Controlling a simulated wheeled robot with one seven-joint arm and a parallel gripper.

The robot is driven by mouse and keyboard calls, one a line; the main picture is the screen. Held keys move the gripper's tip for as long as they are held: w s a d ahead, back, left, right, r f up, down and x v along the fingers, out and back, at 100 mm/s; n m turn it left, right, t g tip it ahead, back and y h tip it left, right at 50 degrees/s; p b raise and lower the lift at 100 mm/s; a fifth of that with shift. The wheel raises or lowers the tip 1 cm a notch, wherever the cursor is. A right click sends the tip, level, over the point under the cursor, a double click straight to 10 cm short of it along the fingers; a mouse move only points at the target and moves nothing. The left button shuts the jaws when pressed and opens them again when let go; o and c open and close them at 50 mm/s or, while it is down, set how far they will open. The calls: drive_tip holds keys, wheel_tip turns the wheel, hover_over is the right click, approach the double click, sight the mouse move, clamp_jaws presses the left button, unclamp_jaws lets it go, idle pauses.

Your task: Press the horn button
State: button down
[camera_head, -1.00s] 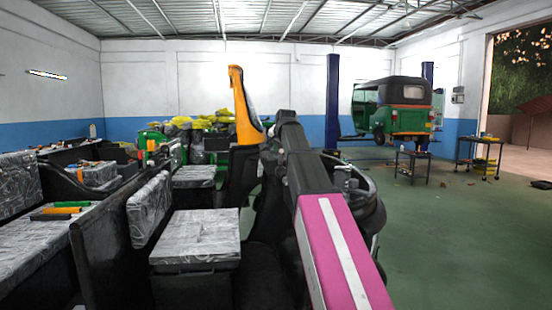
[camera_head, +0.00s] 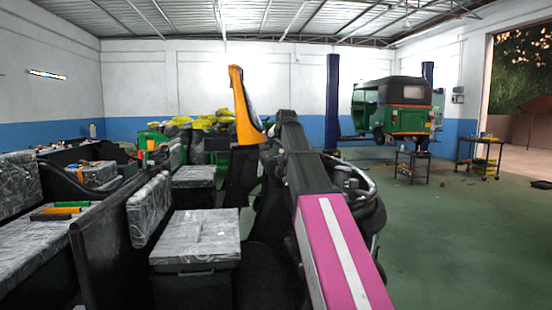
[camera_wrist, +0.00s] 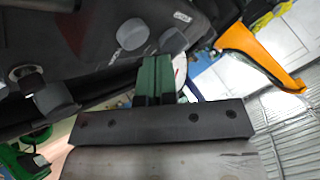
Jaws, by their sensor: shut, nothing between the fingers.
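In the wrist view, a dark panel (camera_wrist: 80,45) fills the upper left. A round grey knob or button (camera_wrist: 132,34) stands on it, with a second grey rounded piece (camera_wrist: 172,40) to its right. I cannot tell which of these, if either, is the horn button. My gripper (camera_wrist: 155,62) has green fingers that are shut and empty. Their tips appear just below the two grey pieces; contact cannot be told. In the head view my gripper is hidden behind my arm.
A yellow-orange part (camera_head: 243,105) rises beside my arm and also shows in the wrist view (camera_wrist: 255,50). Wrapped seats (camera_head: 195,238) fill the left. A green rickshaw (camera_head: 398,108) stands by the blue lift posts at the back. The floor on the right is mostly clear.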

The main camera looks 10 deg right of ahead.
drive_tip(key=shift+f, duration=0.15)
drive_tip(key=shift+f, duration=0.25)
drive_tip(key=shift+f, duration=0.45)
idle(0.8)
drive_tip(key=shift+r, duration=0.9)
drive_tip(key=shift+r, duration=0.1)
drive_tip(key=shift+r, duration=2.4)
